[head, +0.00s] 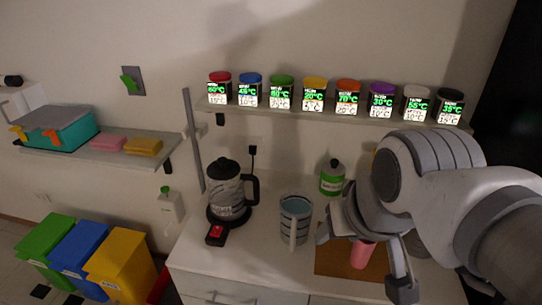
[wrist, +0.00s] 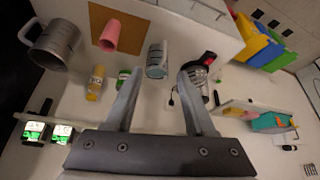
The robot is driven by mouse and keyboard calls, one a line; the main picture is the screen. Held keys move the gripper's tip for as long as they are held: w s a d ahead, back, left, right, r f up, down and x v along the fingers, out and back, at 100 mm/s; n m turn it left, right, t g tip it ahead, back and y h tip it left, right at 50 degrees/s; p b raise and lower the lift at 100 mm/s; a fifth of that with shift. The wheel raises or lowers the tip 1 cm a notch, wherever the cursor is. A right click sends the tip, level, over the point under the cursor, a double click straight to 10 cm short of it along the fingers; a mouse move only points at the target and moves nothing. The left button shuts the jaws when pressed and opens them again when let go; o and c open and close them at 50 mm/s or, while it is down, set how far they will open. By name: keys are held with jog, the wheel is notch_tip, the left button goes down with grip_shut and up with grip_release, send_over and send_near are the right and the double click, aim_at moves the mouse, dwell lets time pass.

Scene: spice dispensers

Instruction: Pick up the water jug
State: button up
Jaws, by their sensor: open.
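The water jug (head: 296,218) is a clear, grey-blue jug with a handle on its near side and bluish contents. It stands upright on the white counter, right of the kettle. In the wrist view the jug (wrist: 157,60) shows beyond the gap between my fingertips. My gripper (wrist: 160,74) is open and empty, with nothing between its fingers. In the head view my gripper (head: 362,262) is right of the jug and apart from it, partly hidden by my own wrist.
A black kettle (head: 229,190) stands left of the jug. A green-labelled bottle (head: 332,178) is behind it. A pink cup (head: 362,254) on a brown board (head: 335,264) is to the right. A metal mug (wrist: 55,44) shows in the wrist view. Spice jars line the shelf (head: 300,111) above.

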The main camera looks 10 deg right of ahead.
jog(key=w+f+m+g+y, duration=0.2)
jog(key=w+f+m+g, duration=0.15)
jog(key=w+m, duration=0.65)
jog(key=m+y, duration=0.2)
jog(key=m, duration=0.9)
send_over(292, 253)
jog(key=d, duration=0.2)
notch_tip(292, 253, down, 22)
jog(key=shift+g, duration=0.45)
jog(key=shift+x, duration=2.7)
jog(key=shift+w, duration=0.15)
grip_shut()
